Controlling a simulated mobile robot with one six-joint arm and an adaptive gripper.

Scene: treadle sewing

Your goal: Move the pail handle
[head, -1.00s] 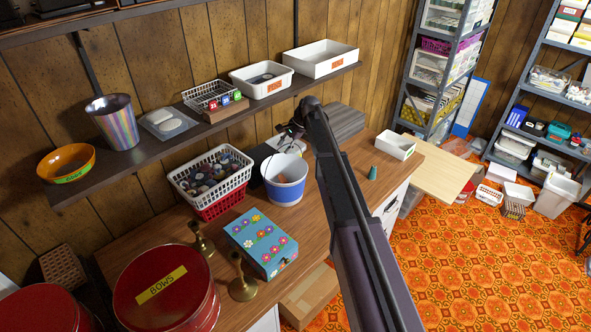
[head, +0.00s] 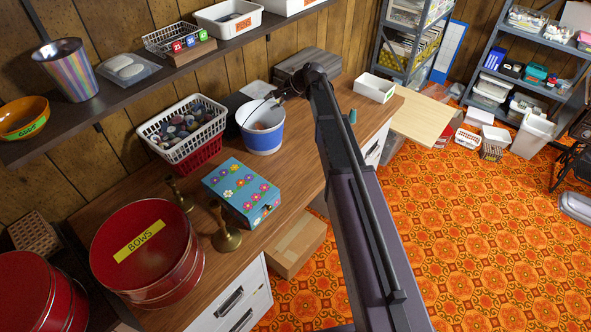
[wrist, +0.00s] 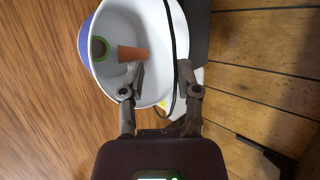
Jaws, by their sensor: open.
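The pail (head: 262,140) is white with a blue band and stands on the wooden counter. It also shows from above in the wrist view (wrist: 112,75), with a terracotta-coloured piece and a green-rimmed round piece inside. Its handle (wrist: 170,30) is a thin dark curve along the right side of the pail's mouth. My gripper (wrist: 160,70) is open, with the handle passing between its fingers, closer to the right one. The left finger overlaps the pail's mouth. In the head view my gripper (head: 279,92) is at the pail's upper right; contact with the handle cannot be told.
A white basket of spools (head: 186,124) stands left of the pail, and a blue flowered box (head: 240,190) in front. A shelf (head: 150,92) runs behind.

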